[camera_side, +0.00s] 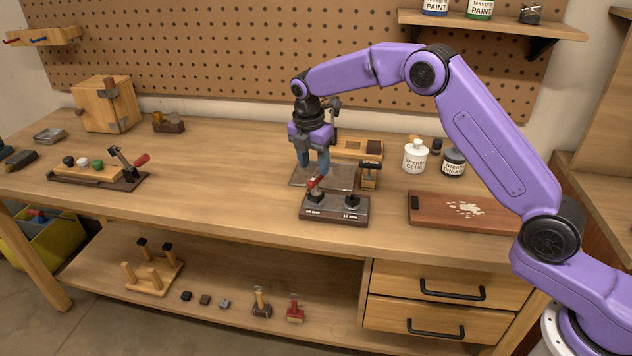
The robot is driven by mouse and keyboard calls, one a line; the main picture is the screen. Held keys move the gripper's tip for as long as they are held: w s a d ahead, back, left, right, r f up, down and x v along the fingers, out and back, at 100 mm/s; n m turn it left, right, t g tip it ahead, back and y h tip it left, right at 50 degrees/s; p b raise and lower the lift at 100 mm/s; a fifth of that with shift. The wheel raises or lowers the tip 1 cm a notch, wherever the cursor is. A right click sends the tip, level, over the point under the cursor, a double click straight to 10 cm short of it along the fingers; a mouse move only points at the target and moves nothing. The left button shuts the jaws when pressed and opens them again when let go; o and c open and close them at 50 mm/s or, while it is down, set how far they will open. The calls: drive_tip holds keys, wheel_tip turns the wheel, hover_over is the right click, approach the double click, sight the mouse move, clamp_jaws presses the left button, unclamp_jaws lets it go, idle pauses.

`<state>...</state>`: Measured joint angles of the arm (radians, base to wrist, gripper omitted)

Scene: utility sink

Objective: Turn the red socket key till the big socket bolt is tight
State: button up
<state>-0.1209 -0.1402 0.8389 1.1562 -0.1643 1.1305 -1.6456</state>
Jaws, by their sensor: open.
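A dark metal block (336,213) with small labels along its front edge lies near the front of the workbench. The red socket key (316,182) stands at the block's left part, its red handle on top. A dark bolt (352,201) stands at the block's right part. My gripper (313,173) points down with its blue fingers open, just above and behind the red handle. Whether the fingers are around the handle or touching it, I cannot tell. The bolt under the key is hidden.
A small wooden stand (370,174) with a dark top is close right of my gripper. A flat plate (335,179) lies behind the block. Further right are a white glue bottle (415,157) and a brown board (462,212).

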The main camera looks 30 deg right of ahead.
sight(316, 177)
drive_tip(key=shift+w+d+f, duration=0.1)
drive_tip(key=shift+d+f, duration=0.05)
drive_tip(key=shift+f, duration=1)
drive_tip(key=shift+w+d+f, duration=0.1)
drive_tip(key=shift+d+f, duration=0.1)
drive_tip(key=shift+f, duration=1)
drive_tip(key=shift+d+f, duration=0.15)
drive_tip(key=shift+f, duration=1)
